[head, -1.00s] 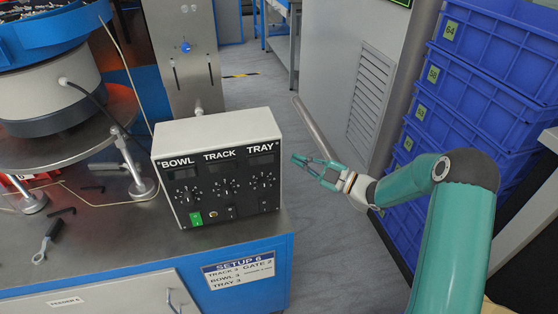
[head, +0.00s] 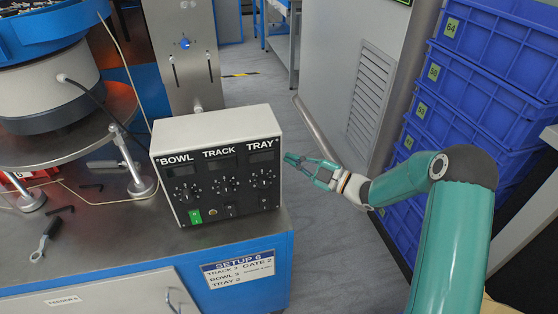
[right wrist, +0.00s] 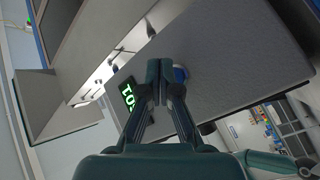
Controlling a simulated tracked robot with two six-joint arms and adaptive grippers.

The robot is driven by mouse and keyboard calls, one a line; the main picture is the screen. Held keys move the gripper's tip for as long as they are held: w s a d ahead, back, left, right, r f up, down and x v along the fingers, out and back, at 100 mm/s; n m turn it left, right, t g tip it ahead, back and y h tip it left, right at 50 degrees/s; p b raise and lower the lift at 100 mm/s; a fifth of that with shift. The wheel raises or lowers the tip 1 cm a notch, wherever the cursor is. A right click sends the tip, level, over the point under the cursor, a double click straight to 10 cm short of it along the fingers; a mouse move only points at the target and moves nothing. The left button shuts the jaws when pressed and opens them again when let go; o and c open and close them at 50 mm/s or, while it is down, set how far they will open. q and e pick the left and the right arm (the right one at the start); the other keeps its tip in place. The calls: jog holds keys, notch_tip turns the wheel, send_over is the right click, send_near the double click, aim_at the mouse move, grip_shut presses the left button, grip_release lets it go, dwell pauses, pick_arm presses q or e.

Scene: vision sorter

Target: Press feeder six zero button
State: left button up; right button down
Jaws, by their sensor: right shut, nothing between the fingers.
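The feeder control box (head: 222,192) stands on the bench at centre left in the head view. Its dark front is labelled BOWL, TRACK and TRAY, with a display and a dial under each label. A green switch (head: 195,216) and small controls sit along its lower edge. I cannot read which of these is a zero button. My right gripper (head: 288,158) is shut and empty, just to the right of the box's right edge in the picture. Its closed fingers (right wrist: 162,68) also show in the right wrist view. My left gripper is not in view.
A bowl feeder (head: 45,85) stands at the left, with a tool (head: 46,240) on the bench. A SETUP 6 label (head: 238,268) is on the bench front. Stacked blue crates (head: 490,48) stand at the right. A display with green digits (right wrist: 128,93) shows in the right wrist view.

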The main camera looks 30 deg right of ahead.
jog(key=shift+a, duration=0.1)
dwell(0.7)
jog(key=shift+a+b, duration=0.35)
jog(key=shift+b, duration=0.05)
jog(key=shift+w+a+b, duration=0.15)
jog(key=shift+a+b, duration=0.2)
jog(key=shift+a, duration=0.05)
dwell(0.7)
jog(key=shift+d, duration=0.1)
jog(key=shift+s+d+b, duration=0.2)
jog(key=shift+d+b, duration=0.1)
jog(key=shift+d, duration=0.45)
jog(key=shift+s+d+b, duration=0.15)
jog(key=shift+s+d, duration=0.05)
jog(key=shift+d, duration=0.6)
jog(key=shift+s+d+b, duration=0.15)
jog(key=shift+s+d, duration=0.05)
jog(key=shift+d, duration=0.6)
jog(key=shift+s+d+b, duration=0.15)
jog(key=shift+s+d, duration=0.05)
jog(key=shift+d, duration=0.6)
